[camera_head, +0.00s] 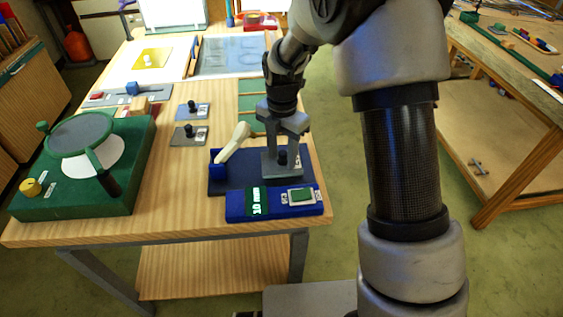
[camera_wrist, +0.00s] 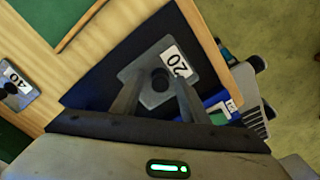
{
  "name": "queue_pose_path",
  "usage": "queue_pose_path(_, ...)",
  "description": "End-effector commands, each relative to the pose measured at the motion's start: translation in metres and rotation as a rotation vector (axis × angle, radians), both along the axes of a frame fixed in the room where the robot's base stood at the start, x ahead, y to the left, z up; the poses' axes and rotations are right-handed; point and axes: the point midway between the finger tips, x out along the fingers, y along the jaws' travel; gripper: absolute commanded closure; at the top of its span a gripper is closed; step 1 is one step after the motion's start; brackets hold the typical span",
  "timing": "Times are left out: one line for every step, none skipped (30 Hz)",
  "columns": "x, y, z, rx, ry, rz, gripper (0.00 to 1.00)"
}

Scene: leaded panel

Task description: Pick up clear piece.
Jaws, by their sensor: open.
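I cannot tell for certain which thing is the clear piece. A grey plate (camera_head: 270,166) with a black knob and a white label reading 20 lies on a dark navy base; it also shows in the wrist view (camera_wrist: 147,99). My gripper (camera_head: 283,140) is above this plate, pointing down. In the wrist view my gripper (camera_wrist: 158,103) is open, with a finger at either side of the black knob (camera_wrist: 160,79). Whether the fingers touch the knob is not clear. Two similar knobbed plates, one grey (camera_head: 181,139) and one bluish (camera_head: 186,114), lie to the left.
The navy base (camera_head: 218,186) has a blue front block (camera_head: 275,212) and a pale-handled lever (camera_head: 236,138) at its left. A green turntable device (camera_head: 60,199) stands at left. A grey panel (camera_head: 232,55) lies at the back. Bare wood (camera_head: 170,185) lies between.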

Motion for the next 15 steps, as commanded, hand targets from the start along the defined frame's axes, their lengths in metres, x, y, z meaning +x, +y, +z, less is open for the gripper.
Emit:
queue_pose_path(0.0001,-0.0001,0.0002,0.000,0.000,0.000,0.59)
queue_pose_path(0.0001,-0.0001,0.0002,0.000,0.000,0.000,0.64)
queue_pose_path(0.0001,-0.0001,0.0003,0.000,0.000,0.000,0.71)
queue_pose_path(0.0001,-0.0001,0.0003,0.000,0.000,0.000,0.76)
queue_pose_path(0.0001,-0.0001,0.0004,0.000,0.000,0.000,0.81)
queue_pose_path(0.0001,-0.0001,0.0004,0.000,0.000,0.000,0.88)
queue_pose_path(0.0001,-0.0001,0.0004,0.000,0.000,0.000,0.93)
queue_pose_path(0.0001,-0.0001,0.0004,0.000,0.000,0.000,0.97)
queue_pose_path(0.0002,-0.0002,0.0005,0.000,0.000,0.000,0.97)
queue_pose_path(0.0005,-0.0002,0.0010,0.000,-0.001,0.000,0.97)
queue_pose_path(0.0005,-0.0002,0.0010,0.000,-0.001,0.000,0.97)
queue_pose_path(0.0005,-0.0002,0.0010,0.000,-0.001,0.000,0.97)
queue_pose_path(0.0005,-0.0002,0.0010,0.000,-0.001,0.000,0.97)
queue_pose_path(0.0005,-0.0002,0.0011,0.000,-0.001,0.000,0.97)
queue_pose_path(0.0005,-0.0002,0.0012,0.000,-0.001,0.000,0.97)
